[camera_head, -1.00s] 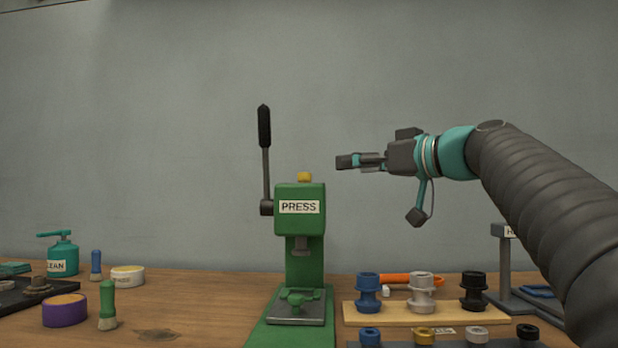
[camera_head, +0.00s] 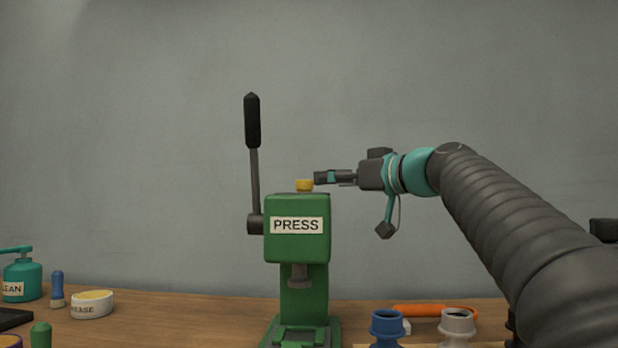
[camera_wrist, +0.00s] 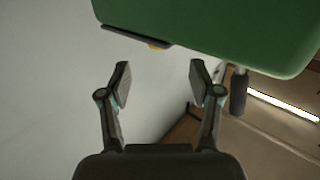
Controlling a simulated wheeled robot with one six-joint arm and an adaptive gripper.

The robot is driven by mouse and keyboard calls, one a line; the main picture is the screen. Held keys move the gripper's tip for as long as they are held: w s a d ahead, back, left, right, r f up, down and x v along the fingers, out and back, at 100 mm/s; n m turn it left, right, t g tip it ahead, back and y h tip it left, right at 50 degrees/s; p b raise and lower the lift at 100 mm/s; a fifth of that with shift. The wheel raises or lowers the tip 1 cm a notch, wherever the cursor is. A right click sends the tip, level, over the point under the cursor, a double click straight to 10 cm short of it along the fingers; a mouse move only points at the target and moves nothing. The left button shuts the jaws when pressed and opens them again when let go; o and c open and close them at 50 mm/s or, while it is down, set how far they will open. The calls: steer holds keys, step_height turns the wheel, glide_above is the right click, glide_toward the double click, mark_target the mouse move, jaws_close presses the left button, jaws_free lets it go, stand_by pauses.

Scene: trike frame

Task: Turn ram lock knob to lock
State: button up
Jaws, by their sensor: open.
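The green press (camera_head: 297,245) stands upright on the bench, with its black-handled lever (camera_head: 252,122) raised at its left side. A small yellow knob (camera_head: 304,185) sits on top of the press head, and I take it to be the ram lock knob. My gripper (camera_head: 320,178) is level beside the knob on its right, very close to it; I cannot tell from the head view whether they touch. In the wrist view my gripper (camera_wrist: 158,82) is open and empty. The knob (camera_wrist: 156,45) shows there as a small yellow patch ahead of the fingers, mostly hidden.
Blue (camera_head: 387,325) and grey (camera_head: 457,325) spools stand at the front right, by an orange-handled tool (camera_head: 435,311). A teal bottle (camera_head: 22,278) and a white tin (camera_head: 92,304) are at the left.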

mark_target(312, 181)
steer(key=p+x, duration=0.1)
steer(key=x, duration=0.6)
steer(key=shift+w+a+p, duration=0.15)
steer(key=shift+a+p, duration=0.1)
steer(key=shift+p, duration=0.15)
steer(key=c, duration=1.2)
steer(key=shift+o, duration=0.2)
steer(key=shift+w+d+n+g+y, duration=0.1)
steer(key=shift+w+n+g+y, duration=0.05)
steer(key=shift+n+g+y, duration=0.35)
steer(key=shift+w+r+n+g+y+p, duration=0.15)
steer(key=shift+n+g+y+p, duration=0.4)
steer(key=shift+g, duration=0.45)
steer(key=shift+r+n+g+y+p, duration=0.1)
steer(key=shift+n+g+y+p, duration=0.5)
steer(key=shift+n+g, duration=0.3)
steer(key=shift+n+g+y, duration=0.25)
steer(key=shift+n+g, duration=0.1)
steer(key=shift+g, duration=0.25)
